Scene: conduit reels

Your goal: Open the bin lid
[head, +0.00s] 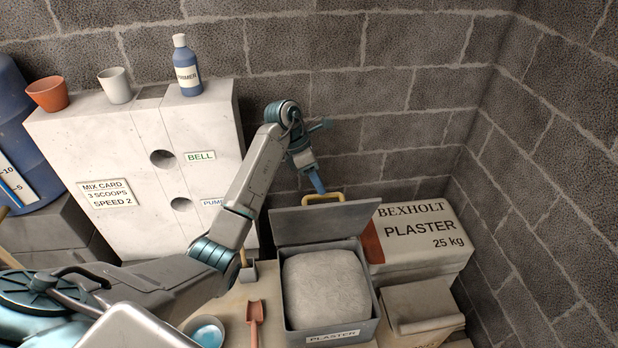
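The grey bin (287,302) labelled PLASTER stands on the worktop, right of centre. Its lid (345,221) is raised and leans up at the bin's back edge, so the pale plaster heap (326,288) inside is exposed. A yellow handle (322,199) sits at the lid's upper edge. My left gripper (320,187) reaches over from the left with its blue fingers pointing down at the handle, their tips at or very near it. Whether the fingers are closed around the handle is not clear. My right gripper does not show.
A red scoop (256,322) and a bowl of blue liquid (205,331) lie left of the bin. A plaster sack (425,236) stands at right. A white cabinet (130,150) carries a primer bottle (186,68) and two cups. Block walls close the back and right.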

